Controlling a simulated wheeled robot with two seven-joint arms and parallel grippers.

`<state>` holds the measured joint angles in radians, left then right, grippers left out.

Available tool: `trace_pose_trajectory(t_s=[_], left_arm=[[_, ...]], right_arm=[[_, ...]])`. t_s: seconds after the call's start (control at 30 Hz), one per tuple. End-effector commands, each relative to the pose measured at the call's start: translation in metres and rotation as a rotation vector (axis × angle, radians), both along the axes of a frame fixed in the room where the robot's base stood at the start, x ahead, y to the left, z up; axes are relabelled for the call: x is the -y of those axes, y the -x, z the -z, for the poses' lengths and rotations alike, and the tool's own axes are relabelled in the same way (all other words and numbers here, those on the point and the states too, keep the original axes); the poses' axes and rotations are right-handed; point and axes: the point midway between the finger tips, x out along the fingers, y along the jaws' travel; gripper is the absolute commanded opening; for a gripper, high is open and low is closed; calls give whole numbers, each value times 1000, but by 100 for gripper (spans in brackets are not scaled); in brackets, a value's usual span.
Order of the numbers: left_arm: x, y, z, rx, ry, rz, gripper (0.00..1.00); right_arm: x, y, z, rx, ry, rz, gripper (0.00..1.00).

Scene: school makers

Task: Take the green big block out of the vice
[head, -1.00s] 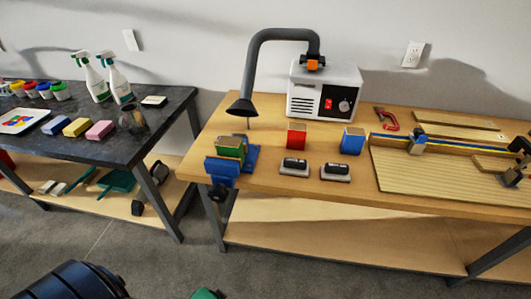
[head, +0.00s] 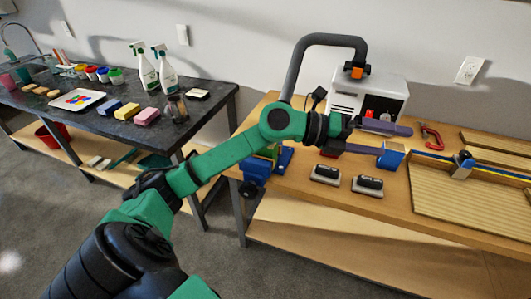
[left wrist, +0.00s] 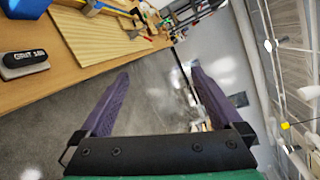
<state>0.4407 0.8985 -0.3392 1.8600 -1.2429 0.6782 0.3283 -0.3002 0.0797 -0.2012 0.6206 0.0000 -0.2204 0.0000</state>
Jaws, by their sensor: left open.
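The blue vice (head: 256,171) is at the left front corner of the wooden bench in the head view, partly behind my left arm. The green big block (head: 269,152) is in the vice; my forearm hides nearly all of it. My left gripper (head: 393,140) is open and empty, with purple fingers reaching right over the bench, well to the right of the vice. In the left wrist view the open fingers (left wrist: 158,95) have nothing between them and face the floor and room. The vice and green block are not in the left wrist view. My right gripper is not in view.
A blue block (head: 391,158) stands close by the left fingers; a red block is mostly hidden behind the gripper. Two dark-topped sanding blocks (head: 325,174) lie at the bench front. A fume extractor (head: 372,90) stands behind. A ribbed board (head: 465,190) is at the right.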

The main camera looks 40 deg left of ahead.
Motion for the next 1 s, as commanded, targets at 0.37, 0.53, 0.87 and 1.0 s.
trace_pose_trajectory(t_s=[0.37, 0.53, 0.87, 1.0], left_arm=[[-276, 43, 43, -538, -1159, -358, 100], [-287, 38, 69, -572, -1177, -371, 100], [-294, 14, 129, -563, -1174, -369, 100], [-297, 9, 152, -566, -1174, -366, 100]], right_arm=[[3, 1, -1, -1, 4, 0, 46], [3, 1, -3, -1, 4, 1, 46], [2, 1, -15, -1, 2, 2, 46], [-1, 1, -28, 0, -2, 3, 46]])
